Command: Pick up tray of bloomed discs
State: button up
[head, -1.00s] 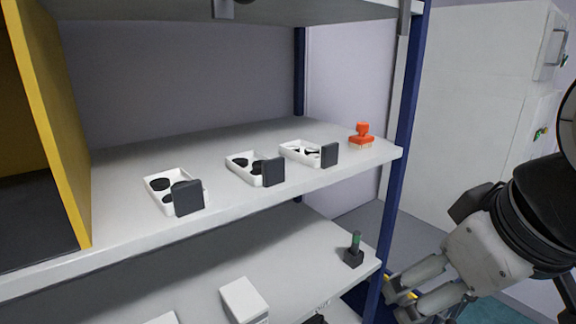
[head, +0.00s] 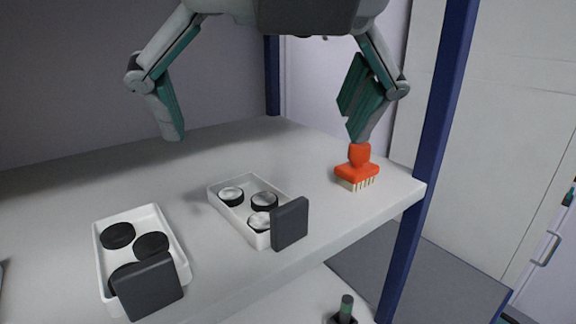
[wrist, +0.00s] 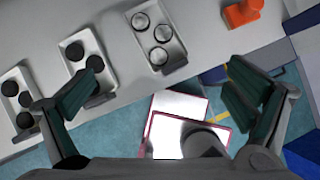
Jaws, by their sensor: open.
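The tray of bloomed discs (head: 232,220) is white and holds three dark discs with pale, whitish tops. It sits on the shelf near the front edge, with a dark grey plate (head: 290,223) at its front end. In the wrist view the tray (wrist: 142,42) lies at top centre, between the finger directions. My gripper (head: 265,135) is open and empty, its fingers wide apart above the shelf. In the head view the tray shows lower than the fingertips, and nothing touches it. In the wrist view the fingers (wrist: 163,80) show left and right.
A second white tray (head: 98,262) with plain black discs stands to the left; a third similar tray (wrist: 14,77) shows farther left in the wrist view. An orange brush (head: 357,172) stands to the right near a blue post (head: 440,120). A green-topped item (head: 345,306) is below.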

send_near(262, 203)
jog(key=x, duration=0.3)
jog(key=shift+a, duration=0.15)
jog(key=shift+p+x, duration=0.35)
jog(key=shift+x, duration=2.3)
jog(key=shift+w, duration=0.1)
jog(key=c, duration=2.1)
